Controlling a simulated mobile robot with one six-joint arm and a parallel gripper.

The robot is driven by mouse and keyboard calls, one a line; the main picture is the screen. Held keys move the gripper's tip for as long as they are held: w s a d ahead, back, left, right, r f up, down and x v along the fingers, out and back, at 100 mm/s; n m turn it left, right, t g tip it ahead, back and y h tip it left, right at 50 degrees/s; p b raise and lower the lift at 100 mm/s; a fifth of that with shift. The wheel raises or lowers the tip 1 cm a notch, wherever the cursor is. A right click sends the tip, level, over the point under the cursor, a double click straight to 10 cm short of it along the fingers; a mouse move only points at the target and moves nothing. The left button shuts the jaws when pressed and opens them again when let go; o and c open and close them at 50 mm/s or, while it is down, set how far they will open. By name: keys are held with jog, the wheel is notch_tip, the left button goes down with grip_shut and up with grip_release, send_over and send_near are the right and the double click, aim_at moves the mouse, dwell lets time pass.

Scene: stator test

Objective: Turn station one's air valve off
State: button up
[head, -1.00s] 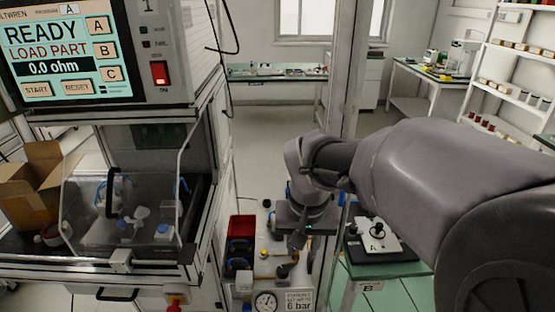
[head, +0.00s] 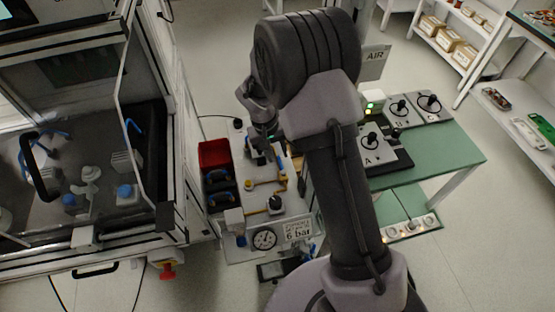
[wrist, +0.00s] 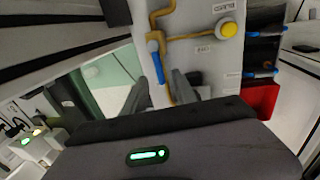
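The air panel (head: 225,252) is a pale board with brass pipes, beside the enclosed station at left. In the wrist view, a blue lever (wrist: 156,50) sits on the brass pipe (wrist: 190,37), near a yellow round knob (wrist: 228,29). The lever runs towards my gripper (wrist: 163,82), whose two dark fingers are apart. The lever's lower end shows near the gap between the fingertips; I cannot tell whether they touch it. In the head view, my gripper (head: 265,145) is over the panel's far end, and the arm partly hides that area.
A pressure gauge (head: 264,239) and a "6 bar" sign (head: 298,230) are at the panel's near edge. Red and black bins (head: 214,153) stand at its left. A green table (head: 440,155) with lettered joystick boxes is at right.

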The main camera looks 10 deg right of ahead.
jog(key=shift+d+f, duration=0.15)
jog(key=shift+f, duration=0.8)
jog(key=shift+w, duration=0.1)
grip_shut()
